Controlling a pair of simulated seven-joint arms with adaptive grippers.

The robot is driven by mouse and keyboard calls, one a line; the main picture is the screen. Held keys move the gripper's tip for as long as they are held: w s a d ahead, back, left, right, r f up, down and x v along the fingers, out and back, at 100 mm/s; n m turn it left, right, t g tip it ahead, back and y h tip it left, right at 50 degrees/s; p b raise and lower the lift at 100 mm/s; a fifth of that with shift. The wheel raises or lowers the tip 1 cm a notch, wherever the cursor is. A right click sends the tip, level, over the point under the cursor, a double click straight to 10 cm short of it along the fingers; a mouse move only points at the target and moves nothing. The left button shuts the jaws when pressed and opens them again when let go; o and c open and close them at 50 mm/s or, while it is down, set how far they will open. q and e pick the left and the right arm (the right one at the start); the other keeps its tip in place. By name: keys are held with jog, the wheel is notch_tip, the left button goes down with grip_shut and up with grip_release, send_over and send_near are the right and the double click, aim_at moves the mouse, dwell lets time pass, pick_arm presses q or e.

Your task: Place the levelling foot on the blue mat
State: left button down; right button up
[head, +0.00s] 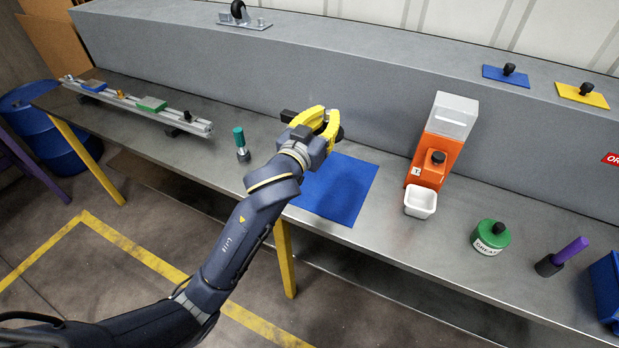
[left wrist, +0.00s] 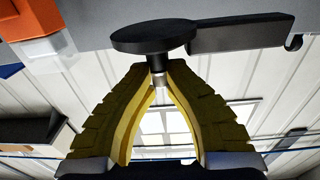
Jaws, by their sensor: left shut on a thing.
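My left gripper (head: 326,122) is shut on the levelling foot (head: 339,134), above the bench by the back edge of the blue mat (head: 345,192). In the left wrist view the yellow fingertips (left wrist: 160,68) close on the thin metal stem of the levelling foot (left wrist: 150,36). Its round black disc points away from the fingers. In the head view the gripper hides most of the foot. The mat lies flat and its visible part is bare. My right gripper is not in view.
A dark block (head: 288,115) shows beside the gripper. An orange dispenser (head: 432,160) with a white cup (head: 420,202) stands right of the mat. A green-topped tool (head: 240,143) stands left, near an aluminium rail (head: 140,104). A green grease tin (head: 490,237) is further right.

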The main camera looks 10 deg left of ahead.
pick_arm(q)
jog(key=shift+s+a+f, duration=0.15)
jog(key=shift+s+a, duration=0.05)
jog(key=shift+s, duration=0.25)
jog(key=shift+s+a+f, duration=0.15)
jog(key=shift+s, duration=0.3)
send_over(318, 197)
notch_tip(318, 197, down, 20)
jog(key=shift+r, duration=0.1)
jog(key=c, duration=1.4)
grip_release()
jog(key=shift+c, duration=0.2)
jog(key=v, duration=1.2)
jog(key=shift+d, duration=0.1)
